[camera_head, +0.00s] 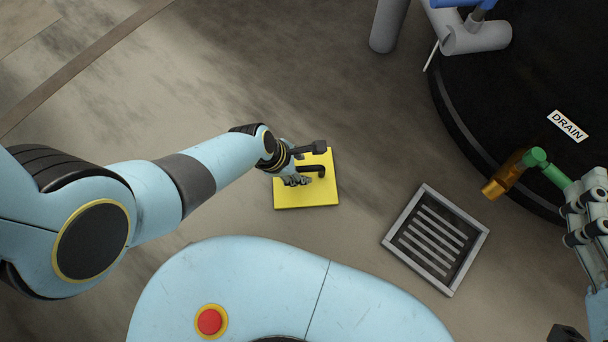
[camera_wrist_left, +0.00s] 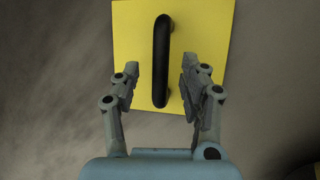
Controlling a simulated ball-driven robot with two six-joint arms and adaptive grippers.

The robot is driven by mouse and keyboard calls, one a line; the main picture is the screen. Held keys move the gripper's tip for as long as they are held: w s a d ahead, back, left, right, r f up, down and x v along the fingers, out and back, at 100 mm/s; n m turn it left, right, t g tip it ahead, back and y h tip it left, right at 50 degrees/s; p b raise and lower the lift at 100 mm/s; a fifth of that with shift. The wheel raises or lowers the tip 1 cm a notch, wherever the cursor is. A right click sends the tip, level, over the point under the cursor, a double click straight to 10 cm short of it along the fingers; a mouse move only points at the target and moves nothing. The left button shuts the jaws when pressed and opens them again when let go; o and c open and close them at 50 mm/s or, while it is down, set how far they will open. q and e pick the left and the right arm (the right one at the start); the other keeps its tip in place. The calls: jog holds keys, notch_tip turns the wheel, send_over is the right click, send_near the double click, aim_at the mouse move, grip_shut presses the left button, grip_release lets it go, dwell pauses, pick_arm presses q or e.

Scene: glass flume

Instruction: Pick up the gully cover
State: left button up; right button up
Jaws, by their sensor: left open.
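The gully cover (camera_head: 283,195) is a flat yellow square plate with a black bar handle (camera_head: 312,170), lying on the floor left of the drain grating. My left gripper (camera_head: 306,164) is above it, open. In the left wrist view the plate (camera_wrist_left: 211,20) fills the upper middle, and its handle (camera_wrist_left: 161,35) runs lengthwise between the two parted fingers of the left gripper (camera_wrist_left: 161,68). No contact with the handle shows. Part of the plate is hidden by the gripper. My right gripper (camera_head: 584,190) is at the right edge, partly cut off.
A square grey-framed floor grating (camera_head: 436,240) lies right of the cover. A round black tank (camera_head: 500,100) with a DRAIN label (camera_head: 568,126) and a green and orange valve (camera_head: 522,168) stands at the right. Grey pipes (camera_head: 388,25) stand at the top.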

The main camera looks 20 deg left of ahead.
pick_arm(q)
jog(key=shift+b+x, duration=0.75)
jog(key=shift+x, duration=0.25)
pick_arm(e)
jog(key=w+r+t, duration=0.1)
jog(key=r+t, duration=0.1)
jog(key=r, duration=0.3)
jog(key=w+a+r+n+t+y, duration=0.1)
jog(key=w+r+t, duration=0.1)
jog(key=r, duration=0.4)
jog(key=shift+w+t+y, duration=0.3)
jog(key=shift+t, duration=0.2)
jog(key=shift+a, duration=0.1)
pick_arm(q)
grip_shut()
